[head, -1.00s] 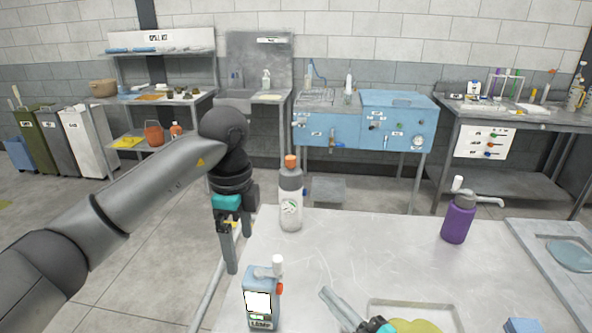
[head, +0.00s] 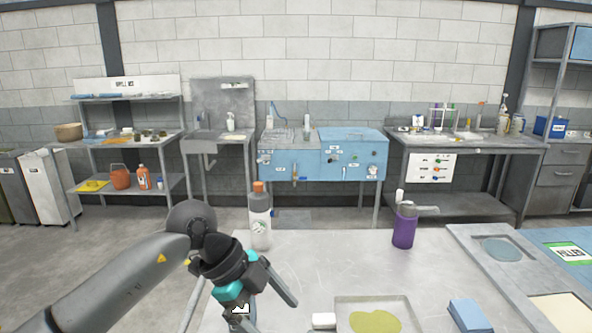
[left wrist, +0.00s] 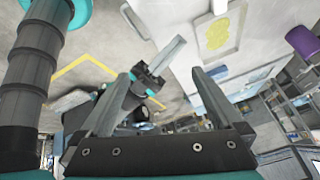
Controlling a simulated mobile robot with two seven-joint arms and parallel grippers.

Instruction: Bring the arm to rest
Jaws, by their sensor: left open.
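My left gripper (head: 268,308) hangs over the near left part of the grey table (head: 320,262). It also shows in the left wrist view (left wrist: 160,74), its two fingers spread with nothing between them. A second gripper with teal parts, which seems to be my right one (left wrist: 152,78), shows beyond the left fingers in that view. Its jaw opening is unclear, and it does not show in the head view now.
A grey bottle with an orange cap (head: 260,222) stands left of a purple bottle (head: 404,228). A tray (head: 343,301) holds a yellow-green patch. A blue block (head: 469,315) lies right of it. A small white object (head: 324,320) lies by the tray. The table's middle is clear.

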